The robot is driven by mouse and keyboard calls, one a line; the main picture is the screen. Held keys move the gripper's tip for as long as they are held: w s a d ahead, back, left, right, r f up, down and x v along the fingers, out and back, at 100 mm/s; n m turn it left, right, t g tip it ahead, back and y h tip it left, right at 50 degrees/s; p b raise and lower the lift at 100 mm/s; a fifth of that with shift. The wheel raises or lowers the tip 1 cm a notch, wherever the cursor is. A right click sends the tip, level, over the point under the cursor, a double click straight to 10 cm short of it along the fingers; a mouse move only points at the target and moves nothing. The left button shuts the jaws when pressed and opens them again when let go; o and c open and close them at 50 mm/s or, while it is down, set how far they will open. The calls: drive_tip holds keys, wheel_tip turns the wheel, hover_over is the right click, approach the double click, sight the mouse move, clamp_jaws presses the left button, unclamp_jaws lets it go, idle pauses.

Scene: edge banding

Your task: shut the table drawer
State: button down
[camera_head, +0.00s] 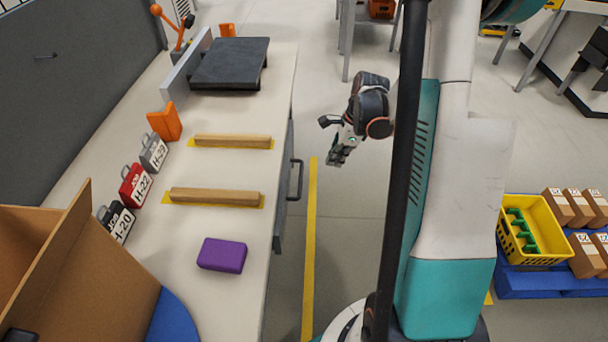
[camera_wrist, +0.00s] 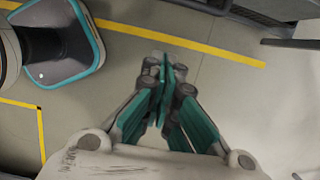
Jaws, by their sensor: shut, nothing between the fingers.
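The table drawer (camera_head: 281,222) is on the right side of the long white workbench (camera_head: 225,265). Its grey front shows as a narrow strip past the tabletop edge, and a dark bar handle (camera_head: 297,180) sticks out from it. How far the drawer stands out is hard to tell. My gripper (camera_head: 336,160) hangs over the floor to the right of the handle, apart from it and pointing down. In the wrist view my gripper (camera_wrist: 165,65) has its fingers together with nothing between them. A dark bar (camera_wrist: 290,43) at the upper right there may be the handle.
On the bench lie a purple block (camera_head: 222,255), two wooden bars (camera_head: 215,197), numbered padlock-shaped tags (camera_head: 135,186) and a dark plate (camera_head: 230,63). A yellow floor line (camera_head: 310,250) runs beside the bench. The floor between bench and my base is clear.

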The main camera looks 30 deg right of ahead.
drive_tip(key=w+a+f+b, duration=0.3)
drive_tip(key=a+f+b, duration=0.2)
drive_tip(key=f, duration=0.4)
drive_tip(key=shift+a+b, duration=0.3)
drive_tip(key=shift+b, duration=0.05)
drive_tip(key=w+a, duration=0.1)
drive_tip(key=a, duration=0.1)
drive_tip(key=w+a, duration=0.1)
drive_tip(key=a, duration=0.1)
drive_tip(key=shift+w, duration=0.4)
